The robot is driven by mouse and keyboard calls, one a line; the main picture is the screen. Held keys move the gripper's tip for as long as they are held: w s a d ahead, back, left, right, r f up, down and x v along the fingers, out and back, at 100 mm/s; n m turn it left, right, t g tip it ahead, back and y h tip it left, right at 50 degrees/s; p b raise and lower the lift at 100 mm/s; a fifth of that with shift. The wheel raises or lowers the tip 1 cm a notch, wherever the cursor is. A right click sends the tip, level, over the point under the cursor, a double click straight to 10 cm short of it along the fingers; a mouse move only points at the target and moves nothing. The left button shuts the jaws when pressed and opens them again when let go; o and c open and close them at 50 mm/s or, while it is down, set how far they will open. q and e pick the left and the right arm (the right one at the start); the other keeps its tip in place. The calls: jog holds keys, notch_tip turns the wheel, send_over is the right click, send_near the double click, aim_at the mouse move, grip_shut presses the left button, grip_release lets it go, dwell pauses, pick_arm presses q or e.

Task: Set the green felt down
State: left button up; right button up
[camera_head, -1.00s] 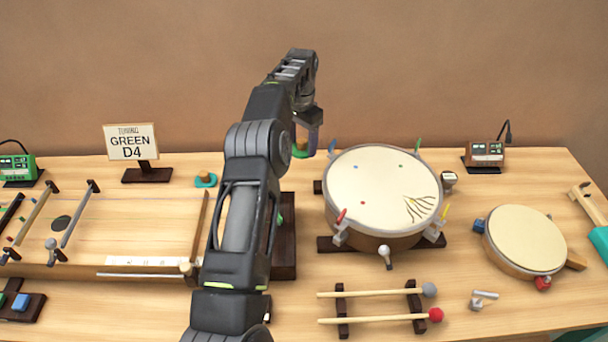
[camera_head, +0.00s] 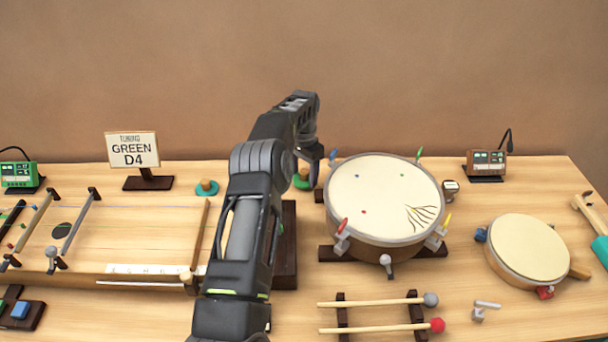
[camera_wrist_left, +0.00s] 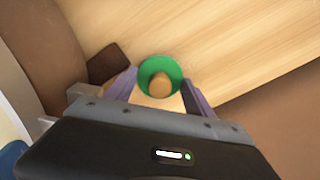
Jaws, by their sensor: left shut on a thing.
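The green felt (camera_head: 301,184) is a round green pad with a wooden knob, left of the large drum (camera_head: 384,190) near the back of the table. It also shows in the left wrist view (camera_wrist_left: 147,66), between the fingers. My left gripper (camera_head: 309,172) is shut on the felt's knob, and the pad is low, at or just above the table top; I cannot tell whether it touches. My arm hides part of the table in front of it. My right gripper is not in view.
A teal felt (camera_head: 207,188) with a wooden knob lies farther left. A sign reading GREEN D4 (camera_head: 134,150) stands behind the stringed board (camera_head: 130,225). The drum's dark wooden stand (camera_head: 432,252) and colored tuning pegs are close on the right. Mallets (camera_head: 375,302) lie in front.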

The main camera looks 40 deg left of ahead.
aim_at(304, 171)
pick_arm(q)
jog(key=shift+f, duration=0.6)
jog(key=shift+f, duration=0.1)
jog(key=o, duration=1.4)
jog(key=shift+c, duration=0.2)
notch_tip(304, 171, up, 9)
jog(key=shift+w+f+b, duration=0.1)
jog(key=shift+f+b, duration=0.1)
jog(key=shift+b, duration=0.45)
notch_tip(304, 171, up, 4)
jog(key=p, duration=0.3)
jog(key=shift+f, duration=0.1)
